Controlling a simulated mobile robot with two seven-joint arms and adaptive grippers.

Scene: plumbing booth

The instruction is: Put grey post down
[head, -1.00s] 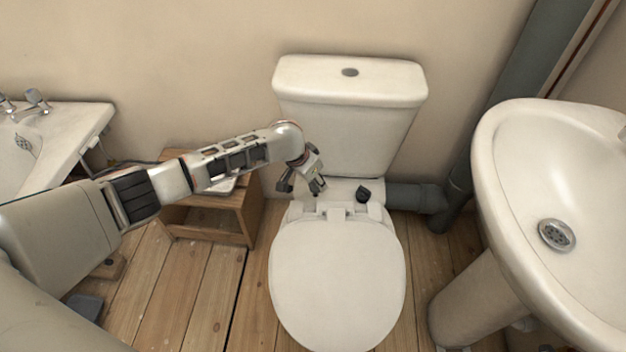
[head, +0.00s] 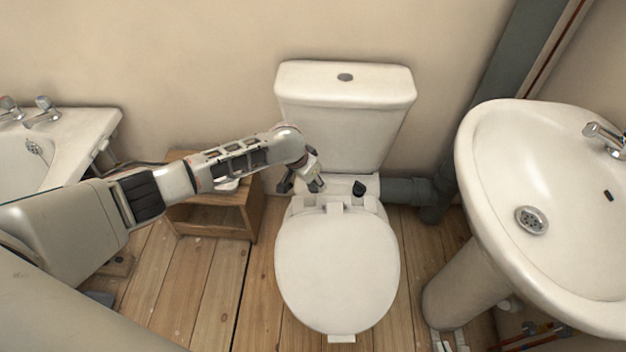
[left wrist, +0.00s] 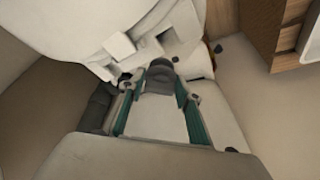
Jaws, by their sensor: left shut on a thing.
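My left gripper (head: 303,186) reaches in from the left over the back of the toilet, just in front of the cistern. In the left wrist view its two green-edged fingers (left wrist: 158,98) close around a dark grey rounded piece, which I take to be the grey post (left wrist: 160,72). The post is hard to make out in the head view. A separate small black piece (head: 359,188) stands on the toilet's back ledge, right of the gripper. The toilet lid (head: 338,265) is down. My right gripper is in neither view.
The white cistern (head: 345,120) rises close behind the gripper. A wooden stool (head: 215,215) stands at left and a washbasin (head: 500,160) at right. A grey pipe (head: 405,190) runs right from the toilet. The closed lid is clear.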

